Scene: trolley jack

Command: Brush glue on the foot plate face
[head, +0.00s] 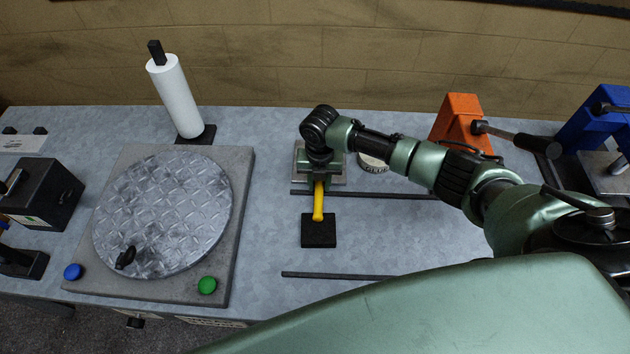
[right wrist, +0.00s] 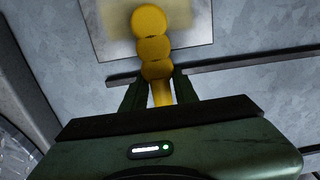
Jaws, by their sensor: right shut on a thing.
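My right gripper (head: 318,182) is shut on a yellow brush (head: 318,203) and is over the near part of the grey foot plate (head: 300,178). The handle points toward the front of the bench, its end over or beside a black square block (head: 318,233). In the right wrist view the gripper (right wrist: 157,88) holds the knobbed yellow brush (right wrist: 152,45), which overlaps the plate (right wrist: 200,25). A pale yellowish patch shows on the plate around the brush. Whether the brush touches the plate is hidden. My left gripper is out of view.
Dark rails (head: 345,276) lie on the bench. A round diamond-plate disc (head: 165,215) on a grey base with blue and green buttons stands left. A white roll (head: 177,98) stands behind. An orange block (head: 458,120) and blue frame (head: 590,125) stand right.

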